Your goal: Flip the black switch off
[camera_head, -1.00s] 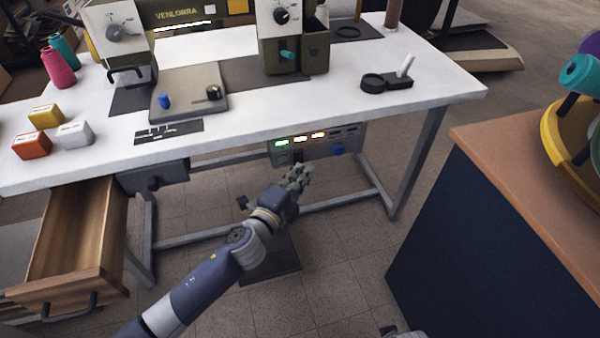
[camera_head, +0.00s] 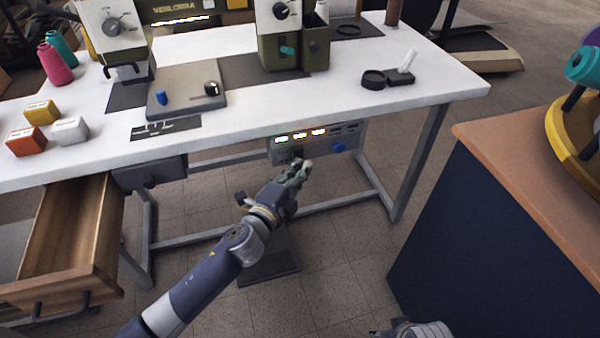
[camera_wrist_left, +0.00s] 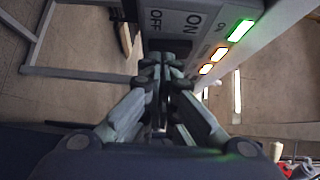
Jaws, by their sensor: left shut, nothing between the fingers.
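A grey control box (camera_head: 352,143) hangs under the front of the white table, with lit green and amber lamps. The black switch (camera_head: 297,153) shows as a small dark shape below the lamps, partly covered by my left gripper. My left gripper (camera_head: 303,167) is at the box's face, shut and empty. In the left wrist view the fingertips (camera_wrist_left: 163,64) are together just below the box face (camera_wrist_left: 180,22), which carries ON and OFF labels. The dark switch area (camera_wrist_left: 168,46) is right at the tips; I cannot tell contact or which way the switch leans.
The white table's front edge (camera_head: 240,142) runs above my left arm. An open wooden drawer (camera_head: 70,240) is at left. A dark cabinet (camera_head: 480,230) stands at right. A dark pedal plate (camera_head: 268,262) lies on the floor.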

